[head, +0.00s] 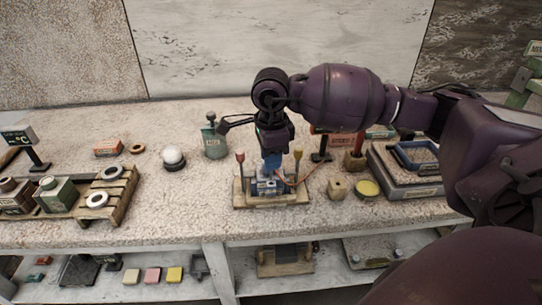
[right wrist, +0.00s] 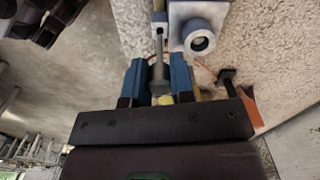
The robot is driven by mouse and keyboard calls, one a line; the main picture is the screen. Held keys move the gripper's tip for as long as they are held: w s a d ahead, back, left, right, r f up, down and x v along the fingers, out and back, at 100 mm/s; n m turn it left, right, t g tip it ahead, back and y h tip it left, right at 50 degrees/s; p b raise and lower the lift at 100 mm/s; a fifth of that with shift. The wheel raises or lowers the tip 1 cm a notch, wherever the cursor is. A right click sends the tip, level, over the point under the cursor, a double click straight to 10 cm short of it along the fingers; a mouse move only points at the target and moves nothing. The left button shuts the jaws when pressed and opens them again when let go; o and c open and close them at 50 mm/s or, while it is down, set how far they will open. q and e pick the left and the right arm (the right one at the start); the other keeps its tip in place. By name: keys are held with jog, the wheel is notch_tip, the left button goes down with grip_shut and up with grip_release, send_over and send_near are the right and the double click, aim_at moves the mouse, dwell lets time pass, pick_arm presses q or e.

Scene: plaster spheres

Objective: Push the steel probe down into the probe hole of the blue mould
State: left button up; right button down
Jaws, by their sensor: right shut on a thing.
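My right gripper (head: 272,162) points down over the blue mould (head: 264,187), which sits on a wooden tray (head: 290,200) on the bench. In the right wrist view the blue fingertips (right wrist: 158,82) are shut on the grey steel probe (right wrist: 158,72), a thin rod with a wider collar. Its far end runs toward a pale block with a grey-blue round opening (right wrist: 200,38), apparently part of the mould. I cannot tell whether the probe tip is in the probe hole. The gripper hides part of the mould in the head view. My left gripper is not in view.
Red-topped (head: 240,162) and yellow-topped (head: 297,162) posts stand close on either side of the gripper. A green bottle (head: 214,140) and white sphere (head: 173,157) stand to the left. The bench front left of the tray is clear.

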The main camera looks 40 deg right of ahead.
aim_at(271, 180)
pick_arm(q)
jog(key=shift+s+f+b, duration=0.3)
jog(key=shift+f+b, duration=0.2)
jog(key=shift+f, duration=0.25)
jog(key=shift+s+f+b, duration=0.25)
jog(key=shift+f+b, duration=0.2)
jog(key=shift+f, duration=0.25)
pick_arm(e)
jog(key=shift+f, duration=1.95)
jog(key=c, duration=0.9)
grip_release()
jog(key=shift+r, duration=0.1)
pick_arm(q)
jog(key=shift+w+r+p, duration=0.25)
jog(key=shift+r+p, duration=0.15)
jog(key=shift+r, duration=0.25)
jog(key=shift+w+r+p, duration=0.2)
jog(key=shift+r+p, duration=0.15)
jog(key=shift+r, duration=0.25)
pick_arm(e)
jog(key=shift+r, duration=1.95)
jog(key=shift+r, duration=0.1)
